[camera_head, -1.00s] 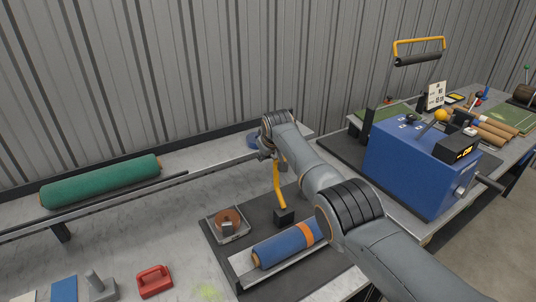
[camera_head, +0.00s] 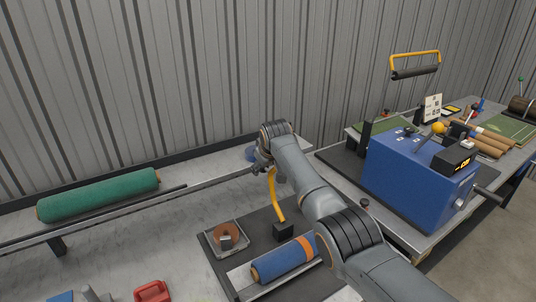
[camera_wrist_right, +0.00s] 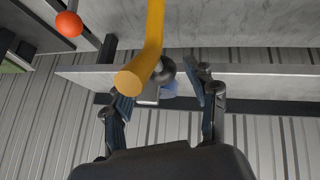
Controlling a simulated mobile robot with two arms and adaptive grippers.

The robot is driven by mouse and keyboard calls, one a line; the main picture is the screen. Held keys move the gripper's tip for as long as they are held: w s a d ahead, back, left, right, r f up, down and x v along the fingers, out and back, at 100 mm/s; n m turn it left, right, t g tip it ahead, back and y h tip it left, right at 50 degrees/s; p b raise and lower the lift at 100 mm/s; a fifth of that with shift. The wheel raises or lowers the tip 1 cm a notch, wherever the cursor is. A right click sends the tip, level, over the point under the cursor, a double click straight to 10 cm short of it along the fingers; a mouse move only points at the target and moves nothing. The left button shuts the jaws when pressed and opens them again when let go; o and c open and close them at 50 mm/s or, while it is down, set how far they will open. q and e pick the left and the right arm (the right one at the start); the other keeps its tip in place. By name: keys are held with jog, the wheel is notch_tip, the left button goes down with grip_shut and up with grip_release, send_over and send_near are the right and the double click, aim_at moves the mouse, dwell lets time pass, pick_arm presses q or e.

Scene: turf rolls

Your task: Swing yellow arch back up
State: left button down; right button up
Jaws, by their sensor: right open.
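The yellow arch (camera_head: 273,190) is a curved bar rising from a small black block (camera_head: 283,231) on the dark mat, leaning left toward its upper end. My right gripper (camera_head: 264,165) is at the arch's upper end, mostly hidden by my arm in the head view. In the right wrist view my right gripper (camera_wrist_right: 163,90) has its fingers apart. The arch (camera_wrist_right: 152,40) comes down from the top edge, and its round cut end overlaps the left finger. A grey ball (camera_wrist_right: 166,68) shows just behind it. I cannot tell whether a finger touches it. My left gripper is not in view.
A blue roll with an orange band (camera_head: 284,259) lies in a tray in front of the arch. A tape-like spool (camera_head: 227,236) is left of it. A blue machine (camera_head: 415,170) stands right. A green roll (camera_head: 98,195) lies far left. A yellow-framed roller (camera_head: 415,70) is against the wall.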

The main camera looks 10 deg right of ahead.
jog(key=v, duration=1)
jog(key=shift+r, duration=0.15)
jog(key=shift+s+a, duration=0.15)
